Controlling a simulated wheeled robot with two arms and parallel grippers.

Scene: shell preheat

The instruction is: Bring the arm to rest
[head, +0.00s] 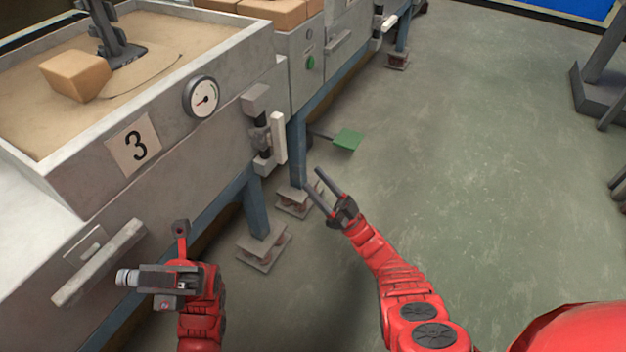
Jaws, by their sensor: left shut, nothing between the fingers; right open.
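My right gripper (320,191) is at the end of the red arm in the middle of the head view. Its two dark fingers are spread apart and empty, over the floor to the right of the bench legs. My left gripper (135,278) is at the lower left, at the end of the other red arm. It points left, its fingers look closed, and it overlaps the front of the grey bench near a bar handle (100,262). I cannot tell whether it touches the bench.
A grey sand-filled box marked 3 (134,146) with a gauge (202,97) and a tan block (76,75) stands at the left. A green pedal (347,139) sticks out low beside the blue legs. The green floor (470,160) is clear; dark metal stands (598,85) are at the right.

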